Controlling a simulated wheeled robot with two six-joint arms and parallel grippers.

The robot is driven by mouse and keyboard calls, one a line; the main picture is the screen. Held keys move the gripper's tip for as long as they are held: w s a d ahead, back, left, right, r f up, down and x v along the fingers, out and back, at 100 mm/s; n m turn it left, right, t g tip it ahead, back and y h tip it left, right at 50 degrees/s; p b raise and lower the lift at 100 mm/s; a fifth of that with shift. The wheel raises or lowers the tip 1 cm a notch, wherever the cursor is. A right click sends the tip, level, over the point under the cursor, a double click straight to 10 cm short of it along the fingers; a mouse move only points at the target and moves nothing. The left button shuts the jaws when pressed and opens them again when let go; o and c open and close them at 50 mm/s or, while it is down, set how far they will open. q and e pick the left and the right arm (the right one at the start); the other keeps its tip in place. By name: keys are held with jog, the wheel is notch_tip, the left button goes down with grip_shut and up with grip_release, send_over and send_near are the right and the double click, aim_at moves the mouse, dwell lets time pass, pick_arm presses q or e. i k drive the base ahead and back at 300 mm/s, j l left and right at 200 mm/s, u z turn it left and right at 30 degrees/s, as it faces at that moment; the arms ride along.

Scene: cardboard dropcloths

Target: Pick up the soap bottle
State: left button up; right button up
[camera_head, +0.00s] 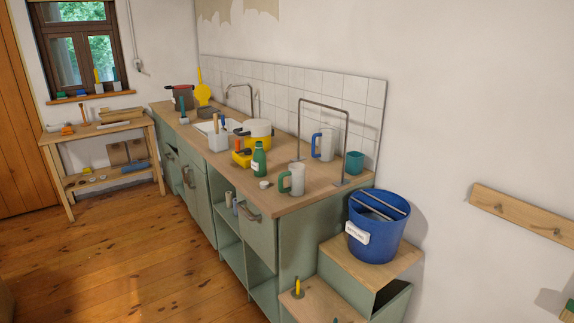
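The likely soap bottle is a green bottle (259,159) with a pale label. It stands upright on the wooden counter (318,186), near the front edge. A small white round item (265,184) lies just in front of it. A yellow object (242,158) is close on its left, and a mug with a green handle (292,179) is to its right. Neither of my grippers shows in the head view.
A yellow and white pot (257,134) stands behind the bottle. A metal frame (345,112), a mug with a blue handle (324,144) and a teal cup (354,162) are farther right. A blue bucket (378,236) sits on a lower step. The wooden floor (130,262) in front is clear.

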aim_at(259, 161)
jog(key=i+j+z, duration=0.25)
jog(key=z, duration=0.2)
jog(key=i+j+z, duration=0.25)
jog(key=j+z, duration=0.25)
jog(key=i+j+z, duration=0.2)
jog(key=z, duration=0.25)
jog(key=j, duration=0.1)
